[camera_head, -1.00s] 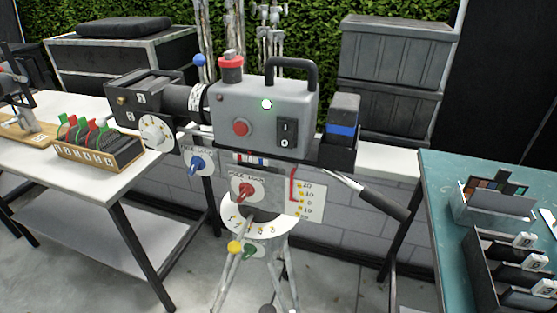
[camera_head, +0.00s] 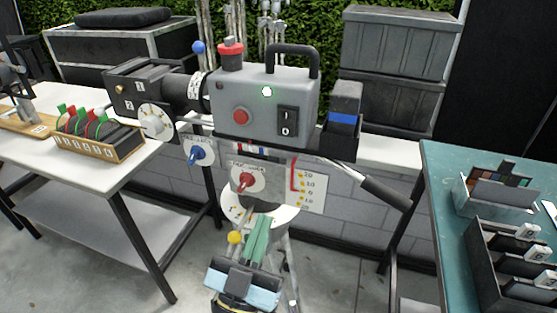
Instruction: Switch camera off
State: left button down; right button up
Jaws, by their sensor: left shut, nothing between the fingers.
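The camera (camera_head: 255,92) is a grey box with a black top handle, standing on a tripod in the middle. Its side carries a black rocker switch (camera_head: 287,121) marked I and 0, a round red button (camera_head: 241,116) and a small lit green-white light (camera_head: 267,91). My left gripper (camera_head: 262,222) is low in the picture, in front of the tripod head. Its green fingers are together, empty and point up, below the camera body and apart from the switch. It hides part of the tripod. My right gripper is not in view.
Below the camera are a blue knob (camera_head: 196,154), a red knob (camera_head: 246,180) and a black pan handle (camera_head: 385,194). A white table (camera_head: 70,168) with a rack of coloured clips (camera_head: 98,138) stands left. A teal table (camera_head: 430,190) with trays stands right.

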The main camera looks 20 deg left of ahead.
aim_at(285, 130)
pick_arm(q)
jog(key=r, duration=0.1)
jog(key=r+y, duration=0.1)
jog(key=s+r, duration=0.1)
jog(key=shift+a+n+t, duration=0.4)
jog(key=shift+w, duration=0.1)
